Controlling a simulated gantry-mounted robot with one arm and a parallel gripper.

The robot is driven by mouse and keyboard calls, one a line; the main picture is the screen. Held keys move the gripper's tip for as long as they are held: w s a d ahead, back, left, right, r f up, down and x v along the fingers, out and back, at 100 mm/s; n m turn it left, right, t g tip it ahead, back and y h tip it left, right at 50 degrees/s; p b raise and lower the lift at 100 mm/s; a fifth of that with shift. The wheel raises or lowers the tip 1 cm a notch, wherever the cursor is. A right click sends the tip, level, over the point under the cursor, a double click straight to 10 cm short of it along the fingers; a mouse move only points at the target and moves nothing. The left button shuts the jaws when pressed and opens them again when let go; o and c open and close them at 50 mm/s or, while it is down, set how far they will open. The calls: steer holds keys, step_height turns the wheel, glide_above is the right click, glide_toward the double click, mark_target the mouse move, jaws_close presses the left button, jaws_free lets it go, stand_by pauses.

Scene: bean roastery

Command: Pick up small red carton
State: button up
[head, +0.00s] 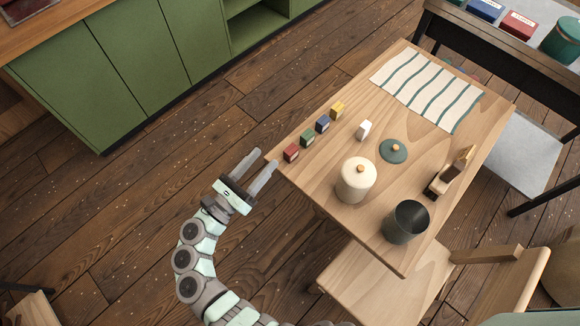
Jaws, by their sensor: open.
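The small red carton (291,153) stands on the wooden table (320,185) near its left corner, at the near end of a row of small cartons. My gripper (261,160) is open and empty, with its two fingers apart. In the picture it is just left of the red carton, by the table's corner. No finger appears to touch the carton. I cannot tell the gripper's height relative to the table top.
Green (307,138), blue (322,123) and yellow (337,111) cartons continue the row. A white carton (364,130), cream canister (355,180), teal lid (393,151), dark canister (405,222), brush (449,174) and striped cloth (426,90) share the table. Chairs stand beside it.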

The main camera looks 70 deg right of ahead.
mark_target(286, 155)
step_height(286, 155, down, 9)
steer(key=d+m+y+b, duration=0.2)
steer(key=m+y+b, duration=0.1)
steer(key=m, duration=0.1)
steer(key=x, duration=0.5)
steer(key=shift+w+d, duration=0.25)
steer(key=shift+d, duration=0.1)
steer(key=x, duration=0.2)
steer(key=b+x, duration=0.1)
steer(key=x, duration=0.2)
steer(key=shift+s, duration=0.35)
steer(key=shift+a, duration=0.1)
jaws_close()
